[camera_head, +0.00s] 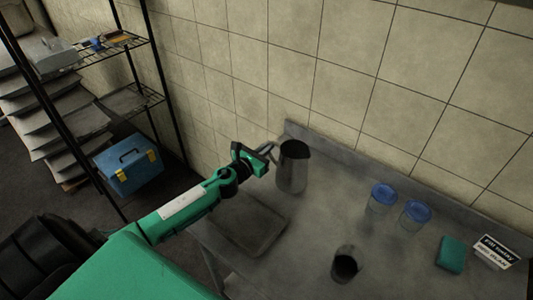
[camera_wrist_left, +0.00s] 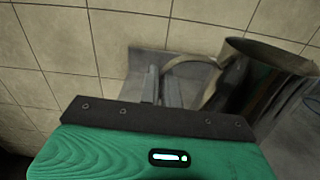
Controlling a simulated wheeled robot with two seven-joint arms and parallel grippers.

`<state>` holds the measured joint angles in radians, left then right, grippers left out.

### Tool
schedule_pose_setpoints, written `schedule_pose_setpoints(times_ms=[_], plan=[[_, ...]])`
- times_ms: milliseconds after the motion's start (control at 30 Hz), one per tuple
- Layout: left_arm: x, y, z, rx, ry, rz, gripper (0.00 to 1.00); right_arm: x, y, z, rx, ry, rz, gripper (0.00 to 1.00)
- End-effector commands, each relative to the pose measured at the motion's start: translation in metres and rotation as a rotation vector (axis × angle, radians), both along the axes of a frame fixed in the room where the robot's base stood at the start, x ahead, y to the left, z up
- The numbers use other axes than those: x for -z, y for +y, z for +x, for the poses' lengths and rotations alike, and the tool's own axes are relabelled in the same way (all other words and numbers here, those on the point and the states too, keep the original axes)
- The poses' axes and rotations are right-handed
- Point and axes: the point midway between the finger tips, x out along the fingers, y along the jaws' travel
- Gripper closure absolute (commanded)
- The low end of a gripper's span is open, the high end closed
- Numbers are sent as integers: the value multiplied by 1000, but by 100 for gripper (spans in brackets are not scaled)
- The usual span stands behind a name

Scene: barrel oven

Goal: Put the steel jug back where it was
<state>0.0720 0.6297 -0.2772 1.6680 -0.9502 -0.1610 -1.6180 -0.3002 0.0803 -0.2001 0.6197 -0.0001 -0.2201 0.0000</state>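The steel jug (camera_head: 292,168) stands upright on the metal table (camera_head: 300,228), close to the back wall edge. Its handle side faces my left gripper (camera_head: 268,150). In the left wrist view the jug (camera_wrist_left: 262,75) fills the right side, and its curved handle (camera_wrist_left: 188,60) reaches toward the fingers. The two grey fingertips (camera_wrist_left: 161,82) are close together at the end of the handle. I cannot tell whether they grip the handle or only stand beside it. My right gripper is not in view.
A shallow grey tray (camera_head: 225,235) lies at the table's left. A dark metal cup (camera_head: 345,266) stands near the front. Two blue-lidded containers (camera_head: 383,195), a green block (camera_head: 452,254) and a small sign (camera_head: 497,252) are at the right. A wire shelf (camera_head: 115,45) stands at left.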

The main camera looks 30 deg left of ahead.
Motion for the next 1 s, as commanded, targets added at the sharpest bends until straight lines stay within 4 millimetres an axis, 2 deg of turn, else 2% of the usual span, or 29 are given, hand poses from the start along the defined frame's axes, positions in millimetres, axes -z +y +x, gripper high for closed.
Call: schedule_pose_setpoints(times_ms=[33, 133, 533, 667, 1000], plan=[[8, -1, 0, -1, 0, -6, 100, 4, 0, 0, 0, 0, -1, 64], [15, 0, 0, -2, 0, -3, 100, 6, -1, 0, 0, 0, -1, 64], [19, 0, 0, 0, -1, -1, 100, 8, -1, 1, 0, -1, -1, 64], [19, 0, 0, 0, 1, 0, 74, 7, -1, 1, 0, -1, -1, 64], [17, 0, 0, 0, 1, 1, 74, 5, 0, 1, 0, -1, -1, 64]])
